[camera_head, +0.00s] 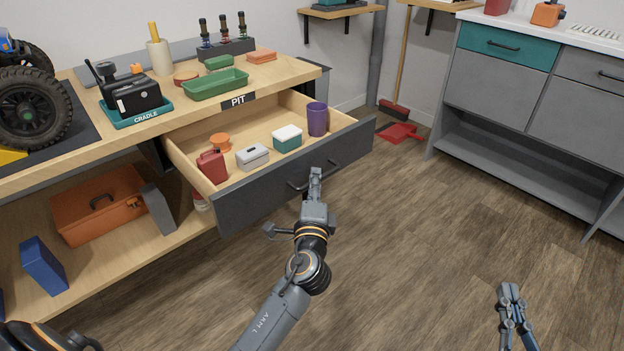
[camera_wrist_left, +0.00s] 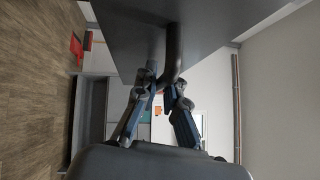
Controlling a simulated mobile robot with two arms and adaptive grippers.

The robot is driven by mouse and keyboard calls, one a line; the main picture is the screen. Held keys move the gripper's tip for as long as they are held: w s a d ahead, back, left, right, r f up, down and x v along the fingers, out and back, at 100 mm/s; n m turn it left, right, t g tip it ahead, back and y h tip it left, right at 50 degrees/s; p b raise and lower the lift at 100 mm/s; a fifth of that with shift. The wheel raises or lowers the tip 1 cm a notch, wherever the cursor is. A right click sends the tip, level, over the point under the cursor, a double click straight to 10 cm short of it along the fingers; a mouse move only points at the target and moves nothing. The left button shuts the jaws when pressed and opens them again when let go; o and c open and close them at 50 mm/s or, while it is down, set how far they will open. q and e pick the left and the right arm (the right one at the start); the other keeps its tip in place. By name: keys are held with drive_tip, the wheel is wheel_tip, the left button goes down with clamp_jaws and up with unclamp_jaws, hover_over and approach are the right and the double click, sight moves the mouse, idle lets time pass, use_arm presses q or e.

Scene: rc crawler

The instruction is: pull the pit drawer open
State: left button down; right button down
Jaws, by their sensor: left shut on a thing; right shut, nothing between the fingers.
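The pit drawer (camera_head: 250,201) stands well out from the workbench, under the black PIT label (camera_head: 238,100). Its front is dark grey with a black bar handle (camera_head: 334,166). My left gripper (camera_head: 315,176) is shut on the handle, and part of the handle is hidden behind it. In the left wrist view the fingers (camera_wrist_left: 163,85) close around the dark handle bar (camera_wrist_left: 173,50), below the drawer front (camera_wrist_left: 125,35). My right gripper (camera_head: 509,290) is shut and empty, low over the floor at the right, apart from everything.
The drawer holds a red can (camera_head: 212,166), a grey box (camera_head: 252,156), a white-lidded teal box (camera_head: 287,138), a purple cup (camera_head: 317,119) and an orange item (camera_head: 220,142). A grey cabinet (camera_head: 495,90) stands at the right. Wooden floor (camera_head: 430,230) before the drawer is clear.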

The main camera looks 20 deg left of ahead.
use_arm(q)
drive_tip(key=c, duration=1.4)
unclamp_jaws()
drive_tip(key=shift+c, duration=0.2)
drive_tip(key=shift+o, duration=0.2)
use_arm(e)
drive_tip(key=shift+f, duration=0.15)
drive_tip(key=shift+f, duration=0.15)
use_arm(q)
drive_tip(key=v, duration=1.2)
drive_tip(key=shift+f, duration=0.15)
